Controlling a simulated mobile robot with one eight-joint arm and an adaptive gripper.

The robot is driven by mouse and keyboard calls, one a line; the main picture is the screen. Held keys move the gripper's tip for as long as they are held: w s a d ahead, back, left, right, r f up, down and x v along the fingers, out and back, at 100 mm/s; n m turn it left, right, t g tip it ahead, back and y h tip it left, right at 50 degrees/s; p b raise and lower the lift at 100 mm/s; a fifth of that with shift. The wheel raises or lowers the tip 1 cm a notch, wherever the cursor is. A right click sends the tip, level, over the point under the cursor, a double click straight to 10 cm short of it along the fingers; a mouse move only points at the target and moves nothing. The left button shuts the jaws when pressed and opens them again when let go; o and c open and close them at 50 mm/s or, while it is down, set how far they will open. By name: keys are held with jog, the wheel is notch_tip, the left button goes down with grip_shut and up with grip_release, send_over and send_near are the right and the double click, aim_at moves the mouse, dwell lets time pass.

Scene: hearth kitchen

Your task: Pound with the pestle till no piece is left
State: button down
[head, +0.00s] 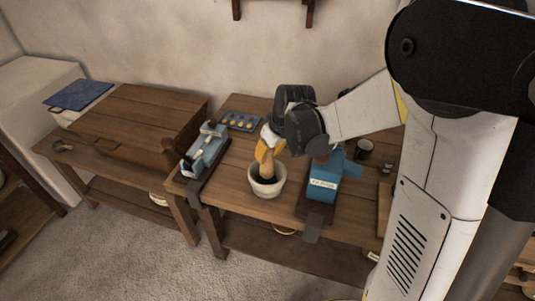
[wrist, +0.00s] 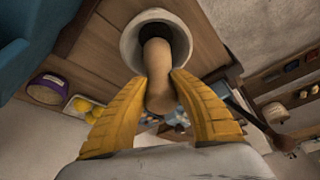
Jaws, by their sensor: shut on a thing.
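The white mortar (head: 266,184) stands upright on the wooden table, with a dark inside. It also shows in the wrist view (wrist: 131,42). The pale wooden pestle (head: 267,168) reaches down into the mortar's mouth; its thick body shows in the wrist view (wrist: 160,70). My gripper (head: 268,150) is above the mortar, and its yellow fingers (wrist: 158,93) are shut on the pestle from both sides. The pestle's lower end and whatever lies at the bottom of the mortar are hidden.
A blue box-shaped device (head: 324,180) stands close to the mortar's right. A blue and grey device (head: 206,150) stands to its left. A blue tray with several orange-brown pieces (head: 239,121) lies behind. A dark cup (head: 364,149) is at the right.

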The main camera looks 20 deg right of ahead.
aim_at(268, 163)
jog(key=shift+f+b, duration=1.85)
jog(key=shift+f, duration=0.45)
jog(key=shift+r, duration=0.2)
jog(key=shift+r+p, duration=1.75)
jog(key=shift+r, duration=0.35)
notch_tip(268, 163, up, 7)
jog(key=p, duration=0.5)
jog(key=shift+r, duration=0.1)
